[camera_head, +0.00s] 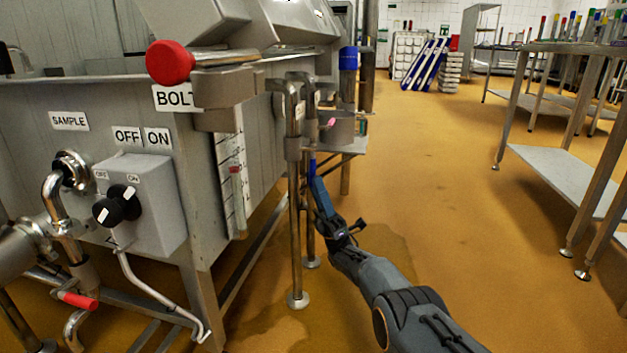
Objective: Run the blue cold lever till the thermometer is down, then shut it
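The blue cold lever (313,164) hangs at the pipes beside the steel vat, mid-picture. My gripper (319,192) reaches up to it from below right, and its tip overlaps the lever's lower end. I cannot tell whether it touches or grips the lever, as the parts are small and blend together. The thermometer (231,185) is a white scale on the vat's corner with a red column whose top stands near the middle of the scale. The fine marks are too small to read.
A grey switch box (150,205) with OFF and ON labels is on the vat's front. A red knob (170,62) is above it, a red-handled valve (77,300) lower left. A steel table (560,175) stands right. The yellow floor between is clear, with a dark patch near my arm.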

